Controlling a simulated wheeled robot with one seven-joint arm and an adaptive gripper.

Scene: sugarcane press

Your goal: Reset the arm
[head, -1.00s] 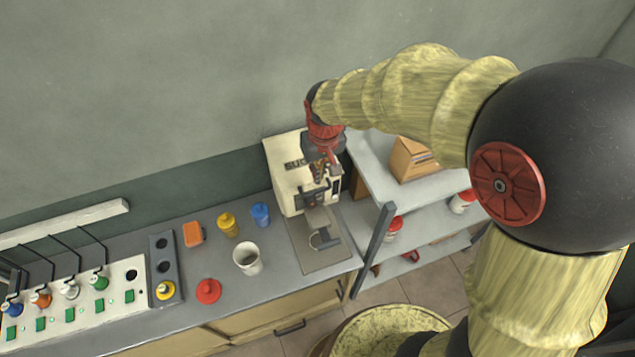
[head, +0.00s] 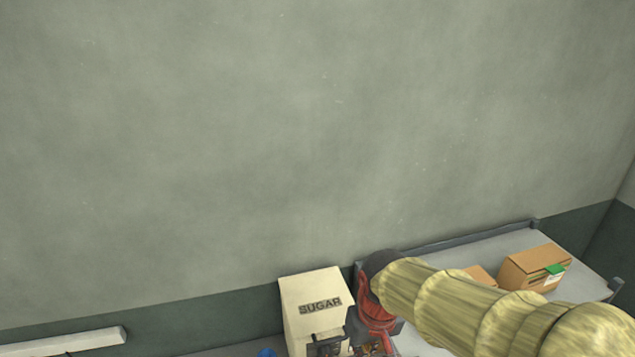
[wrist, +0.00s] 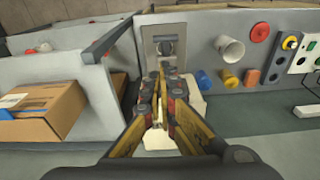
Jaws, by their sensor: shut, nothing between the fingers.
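My gripper (wrist: 167,80) shows in the wrist view with its fingertips together and nothing between them. In the head view my red and black wrist is at the bottom edge, just right of the cream sugarcane press (head: 313,290) marked SUGAR, and the fingertips are not clear. In the wrist view the gripper hides most of the press, and a pale part of it (wrist: 193,102) shows beside the fingers. I cannot tell whether the gripper touches the press.
Cardboard boxes (head: 532,268) stand on the shelf to the right; one shows in the wrist view (wrist: 45,105). The wall above is clear.

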